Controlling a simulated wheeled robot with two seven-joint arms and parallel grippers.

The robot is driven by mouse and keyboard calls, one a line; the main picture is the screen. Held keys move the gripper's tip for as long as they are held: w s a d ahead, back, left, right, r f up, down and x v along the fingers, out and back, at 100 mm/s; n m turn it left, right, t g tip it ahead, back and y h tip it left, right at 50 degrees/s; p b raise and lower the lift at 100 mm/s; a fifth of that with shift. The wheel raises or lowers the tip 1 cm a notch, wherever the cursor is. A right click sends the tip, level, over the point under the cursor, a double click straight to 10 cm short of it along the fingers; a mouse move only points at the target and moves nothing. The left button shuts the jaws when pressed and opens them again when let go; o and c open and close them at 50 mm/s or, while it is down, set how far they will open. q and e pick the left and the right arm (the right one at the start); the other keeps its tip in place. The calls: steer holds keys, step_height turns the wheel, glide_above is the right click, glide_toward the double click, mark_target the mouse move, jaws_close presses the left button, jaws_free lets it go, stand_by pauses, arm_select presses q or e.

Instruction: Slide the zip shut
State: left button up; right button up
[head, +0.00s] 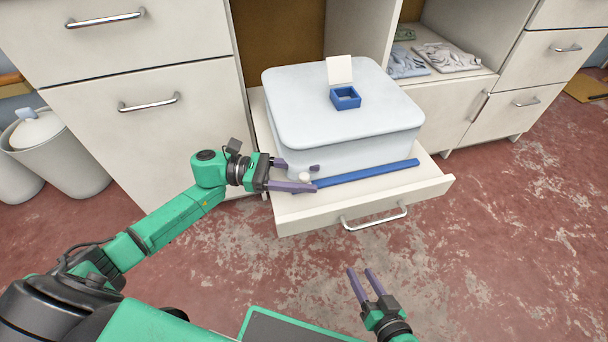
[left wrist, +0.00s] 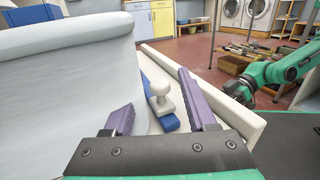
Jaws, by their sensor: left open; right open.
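A long blue strip (head: 368,173), which looks like the zip track, lies in the open drawer along the front of a pale box. A white knob (head: 305,177), which looks like the zip's slider, stands at its left end; in the left wrist view the knob (left wrist: 161,94) is upright over a blue base. My left gripper (head: 314,178) is open, with one finger on each side of the knob and a gap visible beside it. My right gripper (head: 364,283) is open and empty, above the floor in front of the drawer.
The pale box (head: 345,105) fills most of the pulled-out drawer (head: 400,199) and carries a small blue box (head: 345,98) with its white lid up. Cabinets with handles flank the drawer. Folded cloths (head: 446,57) lie on a shelf. Floor in front is clear.

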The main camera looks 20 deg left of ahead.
arm_select(q)
jaws_close()
stand_by(1.3)
